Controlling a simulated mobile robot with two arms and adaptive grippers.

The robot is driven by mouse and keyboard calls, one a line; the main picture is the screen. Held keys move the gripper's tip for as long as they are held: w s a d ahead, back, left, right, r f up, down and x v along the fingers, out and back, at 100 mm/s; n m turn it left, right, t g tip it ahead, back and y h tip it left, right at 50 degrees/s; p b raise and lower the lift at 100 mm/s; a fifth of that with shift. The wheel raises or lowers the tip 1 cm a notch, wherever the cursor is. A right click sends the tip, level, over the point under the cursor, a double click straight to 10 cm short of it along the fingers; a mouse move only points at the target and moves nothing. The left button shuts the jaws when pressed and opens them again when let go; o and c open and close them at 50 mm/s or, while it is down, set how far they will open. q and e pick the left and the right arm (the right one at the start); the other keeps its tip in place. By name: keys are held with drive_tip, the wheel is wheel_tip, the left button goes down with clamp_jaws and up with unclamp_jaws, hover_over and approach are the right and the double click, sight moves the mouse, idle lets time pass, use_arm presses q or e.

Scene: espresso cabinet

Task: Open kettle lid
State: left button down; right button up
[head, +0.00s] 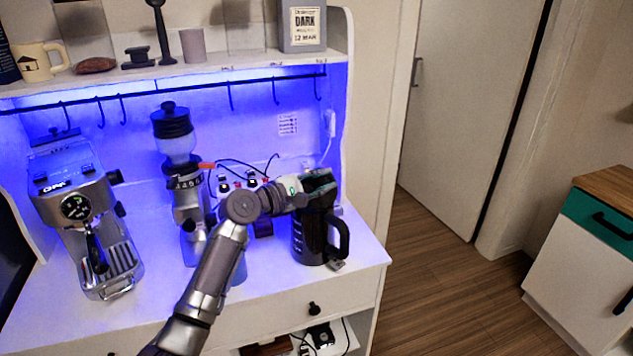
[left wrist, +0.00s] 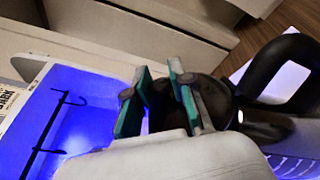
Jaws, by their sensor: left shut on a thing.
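The kettle (head: 308,244), dark with a black handle on its right side, stands upright at the right front of the cabinet counter. My left gripper (head: 320,188) is over the kettle's top and shut on its lid. In the left wrist view, the two green-padded fingers of the gripper (left wrist: 160,98) stand on either side of the dark lid, and the kettle's handle (left wrist: 292,68) curves at the right. The gripper hides most of the lid, and I cannot tell whether the lid is raised. My right gripper is not in view.
A coffee grinder (head: 180,150) and an espresso machine (head: 75,195) stand left of the kettle. Hooks hang from a rail (head: 200,86) under the shelf. The counter's right edge is close to the kettle.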

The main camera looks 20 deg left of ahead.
use_arm(q)
drive_tip(key=shift+s+d+r+m+p, duration=0.2)
drive_tip(key=shift+d+m, duration=0.15)
drive_tip(key=shift+m, duration=0.25)
drive_tip(key=shift+s+d+r+m+p, duration=0.1)
drive_tip(key=shift+s+d+m, duration=0.1)
drive_tip(key=shift+d+m, duration=0.3)
drive_tip(key=shift+s+d+f+m+y, duration=0.15)
drive_tip(key=shift+s+d+m+y, duration=0.15)
drive_tip(key=shift+m, duration=0.5)
drive_tip(key=shift+s+d+f+m+y, duration=0.1)
drive_tip(key=shift+s+d+m, duration=0.2)
drive_tip(key=shift+m, duration=0.5)
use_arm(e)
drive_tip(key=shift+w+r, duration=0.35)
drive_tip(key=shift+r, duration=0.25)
use_arm(q)
drive_tip(key=c, duration=1)
unclamp_jaws()
drive_tip(key=shift+d, duration=0.1)
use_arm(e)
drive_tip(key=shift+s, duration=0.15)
use_arm(q)
drive_tip(key=v, duration=1.2)
drive_tip(key=shift+f, duration=0.1)
